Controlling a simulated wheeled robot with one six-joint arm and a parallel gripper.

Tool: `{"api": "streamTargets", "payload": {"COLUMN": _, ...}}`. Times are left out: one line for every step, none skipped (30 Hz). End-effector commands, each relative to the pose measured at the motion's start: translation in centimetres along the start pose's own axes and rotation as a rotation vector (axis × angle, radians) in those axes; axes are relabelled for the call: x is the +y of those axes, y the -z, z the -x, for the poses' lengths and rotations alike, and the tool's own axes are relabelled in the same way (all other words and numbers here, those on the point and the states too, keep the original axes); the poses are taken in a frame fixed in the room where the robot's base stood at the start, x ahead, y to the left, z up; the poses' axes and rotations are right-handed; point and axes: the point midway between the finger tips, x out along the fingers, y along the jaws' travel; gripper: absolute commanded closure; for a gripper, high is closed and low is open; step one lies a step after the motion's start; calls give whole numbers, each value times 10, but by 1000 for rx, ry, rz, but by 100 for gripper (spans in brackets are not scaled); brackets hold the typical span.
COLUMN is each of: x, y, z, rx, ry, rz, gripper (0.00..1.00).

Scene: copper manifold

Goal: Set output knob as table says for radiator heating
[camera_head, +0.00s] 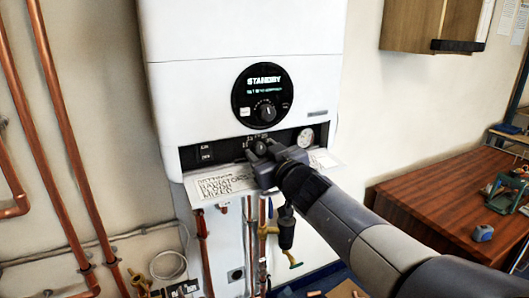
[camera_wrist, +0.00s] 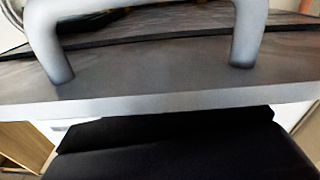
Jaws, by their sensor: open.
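A white boiler (camera_head: 190,100) hangs on the wall in the head view. Its round black display (camera_head: 243,82) reads STANDBY and carries a knob (camera_head: 266,111). A dark lower panel (camera_head: 228,151) holds another dark knob (camera_head: 259,147), largely covered by my gripper. My gripper (camera_head: 258,158) is at this lower knob with its jaws open; whether it touches the knob I cannot tell. The settings table (camera_head: 210,186) is a white flap below the panel, with lines that seem to read SETTINGS, RADIATORS, FLOOR and MIXED; its right part is hidden. The wrist view is filled by close grey and black surfaces.
A round gauge (camera_head: 306,137) sits right of the lower knob, and switches (camera_head: 206,152) sit left. Copper pipes (camera_head: 62,130) run down the left wall. A wooden workbench (camera_head: 440,200) stands at right.

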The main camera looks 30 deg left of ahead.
Motion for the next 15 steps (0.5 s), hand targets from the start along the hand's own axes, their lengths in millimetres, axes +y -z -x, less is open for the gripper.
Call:
{"api": "streamTargets", "payload": {"x": 0, "y": 0, "z": 0, "rx": 0, "ry": 0, "rz": 0, "gripper": 52}}
{"api": "streamTargets", "payload": {"x": 0, "y": 0, "z": 0, "rx": 0, "ry": 0, "rz": 0, "gripper": 52}}
{"api": "streamTargets", "payload": {"x": 0, "y": 0, "z": 0, "rx": 0, "ry": 0, "rz": 0, "gripper": 52}}
{"api": "streamTargets", "payload": {"x": 0, "y": 0, "z": 0, "rx": 0, "ry": 0, "rz": 0, "gripper": 52}}
{"api": "streamTargets", "payload": {"x": 0, "y": 0, "z": 0, "rx": 0, "ry": 0, "rz": 0, "gripper": 52}}
{"api": "streamTargets", "payload": {"x": 0, "y": 0, "z": 0, "rx": 0, "ry": 0, "rz": 0, "gripper": 52}}
{"api": "streamTargets", "payload": {"x": 0, "y": 0, "z": 0, "rx": 0, "ry": 0, "rz": 0, "gripper": 54}}
{"api": "streamTargets", "payload": {"x": 0, "y": 0, "z": 0, "rx": 0, "ry": 0, "rz": 0, "gripper": 56}}
{"api": "streamTargets", "payload": {"x": 0, "y": 0, "z": 0, "rx": 0, "ry": 0, "rz": 0, "gripper": 60}}
{"api": "streamTargets", "payload": {"x": 0, "y": 0, "z": 0, "rx": 0, "ry": 0, "rz": 0, "gripper": 62}}
{"api": "streamTargets", "payload": {"x": 0, "y": 0, "z": 0, "rx": 0, "ry": -1, "rz": 0, "gripper": 65}}
{"api": "streamTargets", "payload": {"x": 0, "y": 0, "z": 0, "rx": 0, "ry": -1, "rz": 0, "gripper": 68}}
{"api": "streamTargets", "payload": {"x": 0, "y": 0, "z": 0, "rx": 0, "ry": -1, "rz": 0, "gripper": 70}}
{"api": "streamTargets", "payload": {"x": 0, "y": 0, "z": 0, "rx": 0, "ry": -1, "rz": 0, "gripper": 73}}
{"api": "streamTargets", "payload": {"x": 0, "y": 0, "z": 0, "rx": 0, "ry": -1, "rz": 0, "gripper": 76}}
